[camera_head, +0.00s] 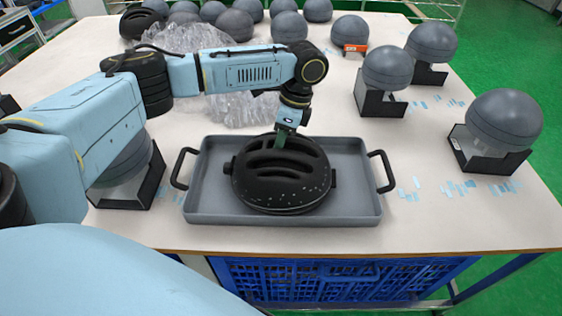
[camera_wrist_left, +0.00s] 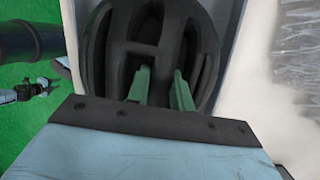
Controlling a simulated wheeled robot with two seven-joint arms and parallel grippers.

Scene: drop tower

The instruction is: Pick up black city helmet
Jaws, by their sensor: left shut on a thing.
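The black city helmet (camera_head: 283,178) has long vents on top and small light specks low on its front. In the head view it is in the grey tray (camera_head: 207,205), between the tray's two black handles. My left gripper (camera_head: 284,138) comes down onto the top of the helmet from above and is shut on it. In the left wrist view the green fingers (camera_wrist_left: 160,90) reach into the helmet's vents (camera_wrist_left: 150,45), with a strip of shell between them. I cannot tell whether the helmet's underside touches the tray floor. My right gripper is not in view.
Grey domes on black stands (camera_head: 385,68) are at the right of the table, with another at left behind my arm. Several domes (camera_head: 290,26) and clear plastic wrap (camera_head: 230,106) lie at the back. A blue crate (camera_head: 330,280) is below the table's front edge.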

